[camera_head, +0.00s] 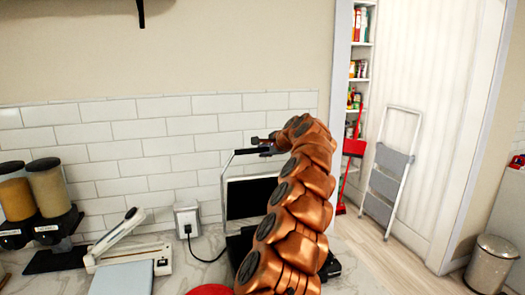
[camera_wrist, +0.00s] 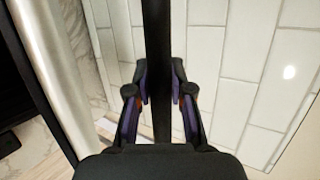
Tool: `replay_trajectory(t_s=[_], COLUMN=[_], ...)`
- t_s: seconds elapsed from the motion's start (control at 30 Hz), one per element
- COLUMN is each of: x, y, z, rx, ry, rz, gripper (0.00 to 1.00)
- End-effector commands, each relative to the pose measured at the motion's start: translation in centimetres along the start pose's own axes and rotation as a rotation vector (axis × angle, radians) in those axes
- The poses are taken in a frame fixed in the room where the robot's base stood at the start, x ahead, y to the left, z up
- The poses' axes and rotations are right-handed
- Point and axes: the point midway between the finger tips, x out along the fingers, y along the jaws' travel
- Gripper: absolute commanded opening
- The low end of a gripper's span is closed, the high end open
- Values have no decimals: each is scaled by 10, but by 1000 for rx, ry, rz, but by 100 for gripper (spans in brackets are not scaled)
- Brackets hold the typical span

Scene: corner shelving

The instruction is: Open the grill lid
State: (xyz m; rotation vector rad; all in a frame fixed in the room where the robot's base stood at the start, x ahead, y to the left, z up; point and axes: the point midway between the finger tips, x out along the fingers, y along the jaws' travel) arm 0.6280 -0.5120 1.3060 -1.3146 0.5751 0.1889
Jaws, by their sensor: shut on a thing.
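The grill lid (camera_head: 250,197) stands raised, close to upright, in front of the tiled wall in the head view. Its dark inner face and light rim show. The grill base (camera_head: 238,243) is low on the counter, mostly hidden behind my copper arm. My gripper (camera_head: 264,146) is at the top of the lid, at the lid's handle (camera_head: 243,152). In the wrist view the dark handle bar (camera_wrist: 157,45) runs between the two fingers of my gripper (camera_wrist: 160,88), which are shut on it. A silvery lid edge (camera_wrist: 62,60) shows at the left.
A wall outlet with a plug (camera_head: 187,218) is left of the grill. A white slicer-like device (camera_head: 130,257) and two dispensers (camera_head: 48,190) stand farther left. A red round item (camera_head: 209,290) lies at the front. A stepladder (camera_head: 390,175) and bin (camera_head: 492,265) are at right.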

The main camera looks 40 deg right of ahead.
Motion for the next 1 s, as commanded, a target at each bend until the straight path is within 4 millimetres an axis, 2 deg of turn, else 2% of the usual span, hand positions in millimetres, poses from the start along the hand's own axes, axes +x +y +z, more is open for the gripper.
replay_trajectory(t_s=[0.2, 0.23, 0.47, 0.8, 1.0], x=[-1, -1, -1, -2, -10], y=[-2, -2, -1, 0, 0], z=[-1, -1, -2, -1, -1], rx=[0, 0, 1, 0, 2], ry=[2, 2, 3, 2, 0], rz=[-3, -3, -2, 0, -1], gripper=[0, 24, 48, 48, 48])
